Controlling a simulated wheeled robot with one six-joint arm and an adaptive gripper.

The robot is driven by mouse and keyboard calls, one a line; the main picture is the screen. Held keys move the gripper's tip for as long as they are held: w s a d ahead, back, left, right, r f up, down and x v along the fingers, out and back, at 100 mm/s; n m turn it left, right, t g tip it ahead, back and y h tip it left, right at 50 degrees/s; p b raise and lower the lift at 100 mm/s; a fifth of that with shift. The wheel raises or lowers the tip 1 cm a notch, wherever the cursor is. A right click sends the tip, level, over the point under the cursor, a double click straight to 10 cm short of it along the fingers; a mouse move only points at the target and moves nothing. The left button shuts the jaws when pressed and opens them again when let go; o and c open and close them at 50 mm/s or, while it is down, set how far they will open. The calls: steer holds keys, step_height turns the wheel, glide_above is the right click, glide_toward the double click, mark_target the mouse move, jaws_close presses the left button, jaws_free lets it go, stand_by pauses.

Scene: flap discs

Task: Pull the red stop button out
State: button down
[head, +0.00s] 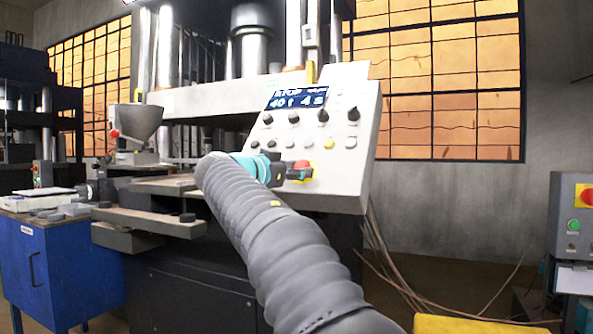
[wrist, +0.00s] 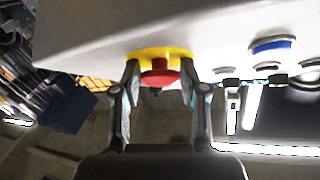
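The red stop button (wrist: 159,77) with its yellow collar (wrist: 172,54) sits on the pale control panel. In the wrist view, the two fingers of my gripper (wrist: 159,80) stand apart, one on each side of the red head. Small gaps seem to show between the fingers and the head, so the gripper looks open around it. In the head view, the button's red part (head: 302,164) and yellow edge show at the panel's lower left. My gripper (head: 288,173) is right in front of it and partly hidden by my arm.
The slanted control panel (head: 343,130) has a lit display (head: 296,97), several dark knobs and small push buttons close to the stop button. A blue cabinet (head: 60,265) stands left. Another control box (head: 574,215) with a red button is at far right.

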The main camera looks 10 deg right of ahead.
steer(key=shift+s+a+r+b, duration=0.3)
steer(key=shift+s+r+b, duration=0.1)
steer(key=shift+b, duration=0.05)
steer(key=shift+r, duration=0.15)
steer(key=c, duration=0.7)
jaws_free()
steer(key=shift+s+a, duration=0.1)
steer(key=shift+s, duration=0.05)
steer(key=v, duration=1.2)
